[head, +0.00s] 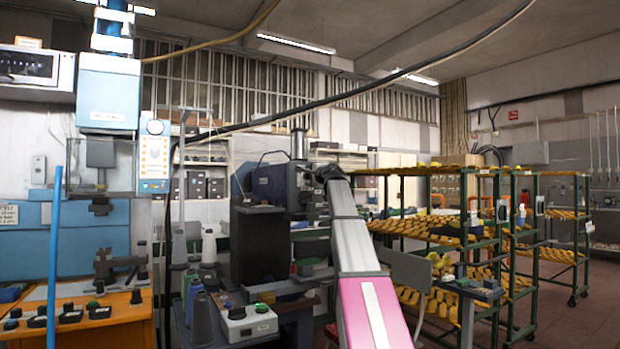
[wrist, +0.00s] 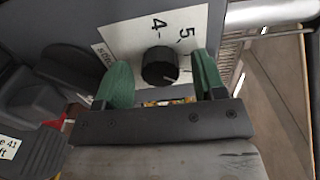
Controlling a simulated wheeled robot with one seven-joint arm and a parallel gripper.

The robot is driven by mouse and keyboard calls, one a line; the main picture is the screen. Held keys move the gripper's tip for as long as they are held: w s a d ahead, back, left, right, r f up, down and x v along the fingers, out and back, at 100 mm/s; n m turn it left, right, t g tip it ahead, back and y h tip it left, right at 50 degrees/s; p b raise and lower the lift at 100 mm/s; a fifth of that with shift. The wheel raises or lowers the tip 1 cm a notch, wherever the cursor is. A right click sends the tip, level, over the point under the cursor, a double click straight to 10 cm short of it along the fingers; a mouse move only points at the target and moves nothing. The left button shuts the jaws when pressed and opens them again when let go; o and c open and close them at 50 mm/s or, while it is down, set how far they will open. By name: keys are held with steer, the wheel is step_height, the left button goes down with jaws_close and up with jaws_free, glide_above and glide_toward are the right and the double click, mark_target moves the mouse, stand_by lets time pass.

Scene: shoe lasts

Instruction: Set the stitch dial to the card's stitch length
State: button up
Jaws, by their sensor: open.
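The stitch dial (wrist: 160,66) is a round black knob on a white scale plate (wrist: 128,32) in the wrist view. The figures 4 and 5 show beside it, with other marks partly covered; its exact setting is too small to read. My gripper (wrist: 160,62) is open, with one green finger on each side of the knob; I cannot tell whether either touches it. In the head view my gripper (head: 327,176) reaches the dark sewing machine (head: 272,186), and the dial cannot be made out there. I cannot identify a card giving the stitch length.
An orange bench (head: 85,310) with small tools stands at left. Thread cones (head: 201,318) and a switch box (head: 248,323) are in front of the machine. Green racks of yellow lasts (head: 440,232) stand at right. A grey block lies left of the dial.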

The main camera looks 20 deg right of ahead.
steer(key=v, duration=1)
steer(key=shift+s, duration=0.3)
